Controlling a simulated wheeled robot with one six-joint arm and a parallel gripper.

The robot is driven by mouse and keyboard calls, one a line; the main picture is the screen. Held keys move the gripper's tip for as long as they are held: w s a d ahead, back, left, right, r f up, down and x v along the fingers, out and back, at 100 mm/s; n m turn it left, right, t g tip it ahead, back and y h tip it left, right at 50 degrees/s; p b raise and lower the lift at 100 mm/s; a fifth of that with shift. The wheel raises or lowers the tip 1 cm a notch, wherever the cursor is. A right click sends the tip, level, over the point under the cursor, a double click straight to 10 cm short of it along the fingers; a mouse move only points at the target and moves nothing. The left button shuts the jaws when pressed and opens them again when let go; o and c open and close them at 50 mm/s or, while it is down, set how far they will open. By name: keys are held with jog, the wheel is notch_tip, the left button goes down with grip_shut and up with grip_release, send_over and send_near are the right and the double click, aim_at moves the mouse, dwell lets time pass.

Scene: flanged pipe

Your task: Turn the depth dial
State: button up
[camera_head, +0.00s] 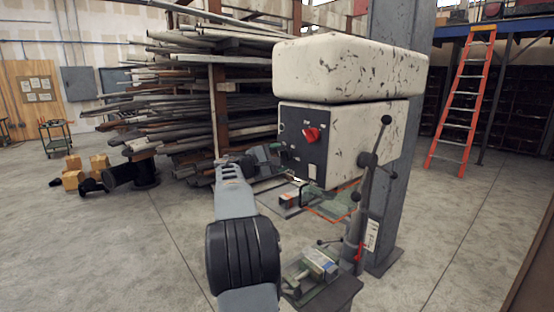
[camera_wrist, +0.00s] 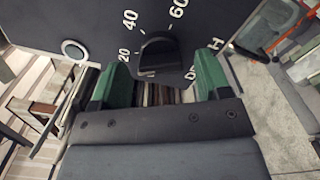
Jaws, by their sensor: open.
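The depth dial (camera_wrist: 158,50) is a dark knob on a dark panel with white numbers around it, seen in the wrist view. Part of the lettering is hidden by a finger. My gripper (camera_wrist: 163,64) is open, with one green finger to the left of the knob and one to the right. I cannot tell whether either finger touches it. In the head view my gripper (camera_head: 268,153) is at the lower left of the drill press's dark front panel (camera_head: 293,130). The dial cannot be made out there.
The cream drill press head (camera_head: 350,130) stands on a grey column (camera_head: 392,150). A red knob (camera_head: 312,134) sits on its panel. A lever handle (camera_head: 374,150) sticks out at its right. A vise (camera_head: 318,265) is below. Open floor lies left and right.

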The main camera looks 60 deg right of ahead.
jog(key=b+v, duration=0.3)
jog(key=v, duration=1)
jog(key=shift+a+b, duration=0.3)
jog(key=shift+b, duration=0.1)
jog(key=shift+w, duration=0.15)
jog(key=a+f+m+t+y, duration=0.1)
jog(key=a+f+t+y, duration=0.15)
jog(key=f, duration=0.55)
jog(key=a+f+t+y, duration=0.2)
jog(key=a+f+y, duration=0.2)
jog(key=f, duration=0.4)
jog(key=s+a+f+t+y, duration=0.1)
jog(key=s+a+f+y, duration=0.2)
jog(key=a, duration=0.7)
jog(key=s+a+f+m+t+y, duration=0.1)
jog(key=s+a+f+t+y, duration=0.1)
jog(key=a, duration=0.8)
jog(key=s+a+f+t+y, duration=0.2)
jog(key=s+a+f+y, duration=0.3)
jog(key=a, duration=0.5)
jog(key=shift+m+y, duration=0.3)
jog(key=shift+y, duration=0.05)
jog(key=shift+s+f, duration=0.1)
